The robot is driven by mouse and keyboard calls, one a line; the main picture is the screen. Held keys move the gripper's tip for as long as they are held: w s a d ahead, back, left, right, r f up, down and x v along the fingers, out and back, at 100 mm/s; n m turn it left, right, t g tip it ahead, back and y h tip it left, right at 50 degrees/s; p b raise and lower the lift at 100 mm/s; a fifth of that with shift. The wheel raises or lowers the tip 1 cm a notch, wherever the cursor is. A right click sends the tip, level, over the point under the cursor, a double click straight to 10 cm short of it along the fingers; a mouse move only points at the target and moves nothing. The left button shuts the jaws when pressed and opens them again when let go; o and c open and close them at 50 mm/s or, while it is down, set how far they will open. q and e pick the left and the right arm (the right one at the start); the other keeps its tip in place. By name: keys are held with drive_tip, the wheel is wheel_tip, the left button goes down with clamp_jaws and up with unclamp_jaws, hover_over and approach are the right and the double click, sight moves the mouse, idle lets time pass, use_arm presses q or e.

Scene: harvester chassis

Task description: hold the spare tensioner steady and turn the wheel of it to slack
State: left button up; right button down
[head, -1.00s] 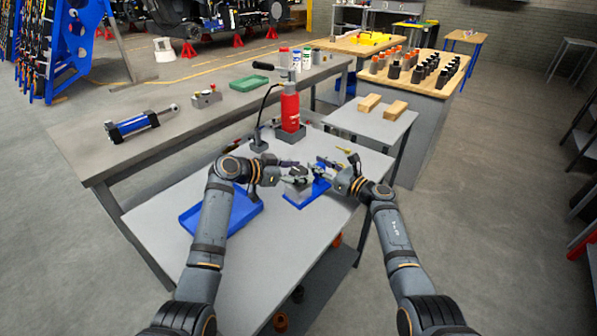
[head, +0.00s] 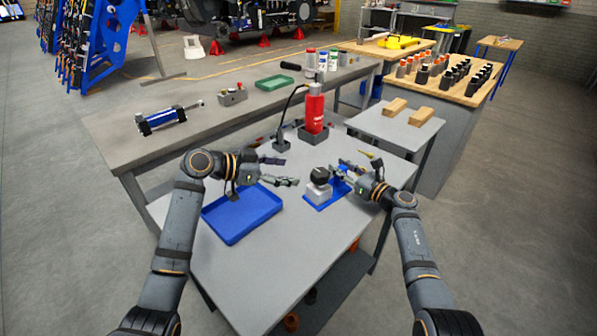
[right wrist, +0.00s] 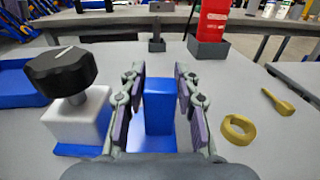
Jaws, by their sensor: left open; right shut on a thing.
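The spare tensioner stands on the small grey table, with a blue base plate (head: 322,204), a pale block and a black wheel (head: 319,176) on top. In the right wrist view the wheel (right wrist: 62,72) has a white mark on its top, and a blue upright post (right wrist: 158,105) stands beside the block. My right gripper (head: 346,171) is shut on this post, one finger on each side. My left gripper (head: 294,182) is open and empty, to the left of the wheel and apart from it.
A blue tray (head: 242,214) lies left of the tensioner. A red bottle (head: 314,110) stands in a dark holder behind. A yellow ring (right wrist: 239,129) and a yellow tool (right wrist: 277,102) lie to the right in the wrist view. The table front is clear.

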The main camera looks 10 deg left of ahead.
idle(0.3)
drive_tip(key=c, duration=0.9)
unclamp_jaws()
drive_tip(key=shift+d, duration=0.1)
drive_tip(key=v, duration=1.1)
drive_tip(key=shift+s, duration=0.1)
drive_tip(key=shift+s+d, duration=0.25)
